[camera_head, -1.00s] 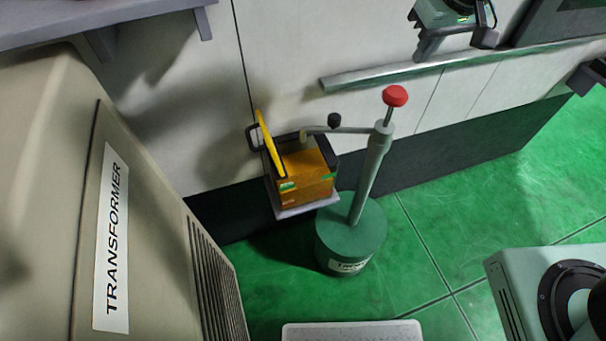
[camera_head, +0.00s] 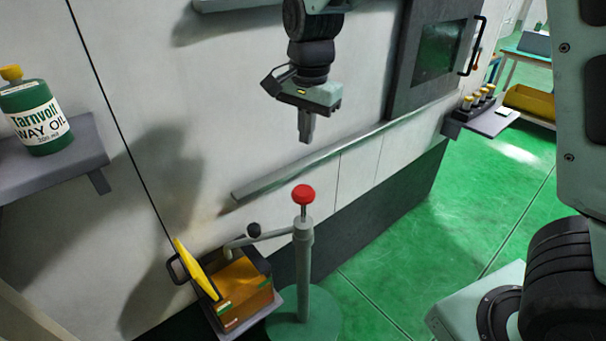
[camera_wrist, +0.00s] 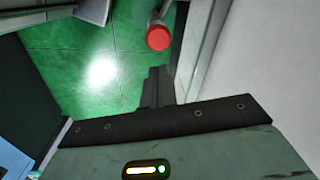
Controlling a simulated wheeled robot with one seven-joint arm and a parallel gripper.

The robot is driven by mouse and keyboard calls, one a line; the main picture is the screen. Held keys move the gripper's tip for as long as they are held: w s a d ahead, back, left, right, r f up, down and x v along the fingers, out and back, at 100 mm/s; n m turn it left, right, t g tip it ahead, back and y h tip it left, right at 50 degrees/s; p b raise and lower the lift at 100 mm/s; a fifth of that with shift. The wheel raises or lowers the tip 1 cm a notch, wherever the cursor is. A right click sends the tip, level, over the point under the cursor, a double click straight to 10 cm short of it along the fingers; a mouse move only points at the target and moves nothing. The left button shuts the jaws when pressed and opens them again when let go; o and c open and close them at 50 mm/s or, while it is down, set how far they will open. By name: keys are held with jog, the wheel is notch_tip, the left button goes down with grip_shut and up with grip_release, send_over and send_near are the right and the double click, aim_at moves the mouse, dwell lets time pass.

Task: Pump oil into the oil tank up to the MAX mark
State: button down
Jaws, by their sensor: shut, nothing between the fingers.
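The oil tank (camera_head: 246,292) is an amber box with a dark rim and small green marks on its side. Its yellow lid (camera_head: 196,270) stands tilted open. The oil level and any MAX lettering cannot be read. The hand pump (camera_head: 304,262) is a green-grey upright tube on a round green drum. Its red knob (camera_head: 303,194) stands on a raised thin rod. Its spout arm (camera_head: 262,238) reaches left to the tank's open top. My gripper (camera_head: 305,138) points down, shut and empty, above the knob and apart from it. The wrist view shows the knob (camera_wrist: 158,38) beyond the fingertips (camera_wrist: 157,75).
A way oil bottle (camera_head: 36,115) stands on a wall shelf (camera_head: 75,150) at the left. A rail (camera_head: 330,155) runs along the machine wall behind the gripper. Yellow-capped bottles (camera_head: 480,97) stand on a small shelf at the right. Green floor (camera_head: 440,225) lies open to the right.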

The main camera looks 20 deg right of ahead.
aim_at(305, 190)
jog(key=m, duration=0.2)
jog(key=r+m, duration=0.1)
jog(key=shift+w+a+r+m+g, duration=0.1)
jog(key=shift+w+m+g, duration=0.2)
notch_tip(305, 190, down, 14)
jog(key=p, duration=0.4)
dwell(0.3)
notch_tip(305, 190, down, 5)
jog(key=b, duration=0.2)
jog(key=shift+f+b, duration=0.2)
jog(key=shift+b, duration=0.15)
jog(key=shift+s, duration=0.15)
